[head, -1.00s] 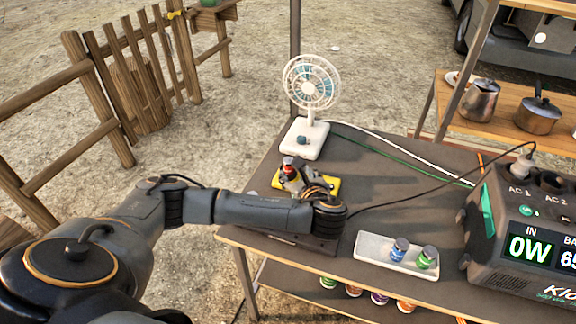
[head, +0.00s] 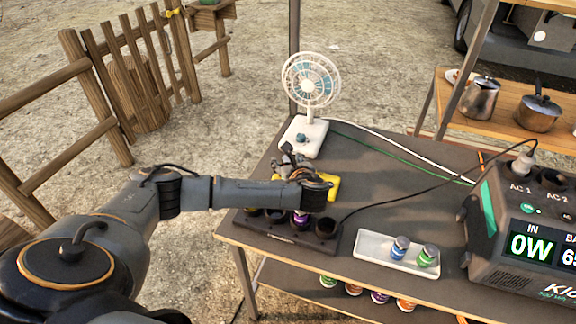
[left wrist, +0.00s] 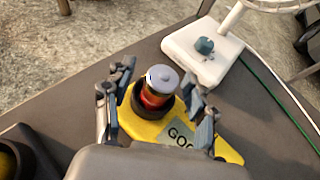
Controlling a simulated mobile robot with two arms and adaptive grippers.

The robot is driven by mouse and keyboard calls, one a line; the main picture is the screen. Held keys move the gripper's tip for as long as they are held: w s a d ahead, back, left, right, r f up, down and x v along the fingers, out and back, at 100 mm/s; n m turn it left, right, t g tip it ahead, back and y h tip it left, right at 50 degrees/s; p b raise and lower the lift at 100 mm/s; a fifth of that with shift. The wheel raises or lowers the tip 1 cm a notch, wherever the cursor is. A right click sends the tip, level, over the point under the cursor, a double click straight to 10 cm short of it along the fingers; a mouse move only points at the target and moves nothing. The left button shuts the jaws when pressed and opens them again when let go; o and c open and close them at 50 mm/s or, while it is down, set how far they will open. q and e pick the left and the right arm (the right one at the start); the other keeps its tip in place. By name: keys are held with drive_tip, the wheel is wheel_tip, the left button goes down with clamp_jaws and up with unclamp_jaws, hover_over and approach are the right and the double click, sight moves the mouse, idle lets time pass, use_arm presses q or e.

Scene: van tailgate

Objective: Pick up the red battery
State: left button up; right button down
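The red battery (left wrist: 155,92) with a grey cap stands upright in the black ring holder of a yellow tester (left wrist: 150,128) in the left wrist view. A label reading "GOO…" shows beside it, partly covered. My left gripper (left wrist: 158,98) is open, with one finger on each side of the battery. I see gaps between the fingers and the battery. In the head view my left gripper (head: 287,158) is over the yellow tester (head: 330,183) and hides the red battery. My right gripper is not in view.
A white fan (head: 310,85) stands just behind the tester. A dark slotted holder (head: 285,238) with a purple battery (head: 300,217) lies in front. A white tray (head: 372,252) holds blue and green batteries. A power station (head: 500,240) stands right; cables cross the table.

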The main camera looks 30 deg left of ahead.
use_arm(q)
clamp_jaws()
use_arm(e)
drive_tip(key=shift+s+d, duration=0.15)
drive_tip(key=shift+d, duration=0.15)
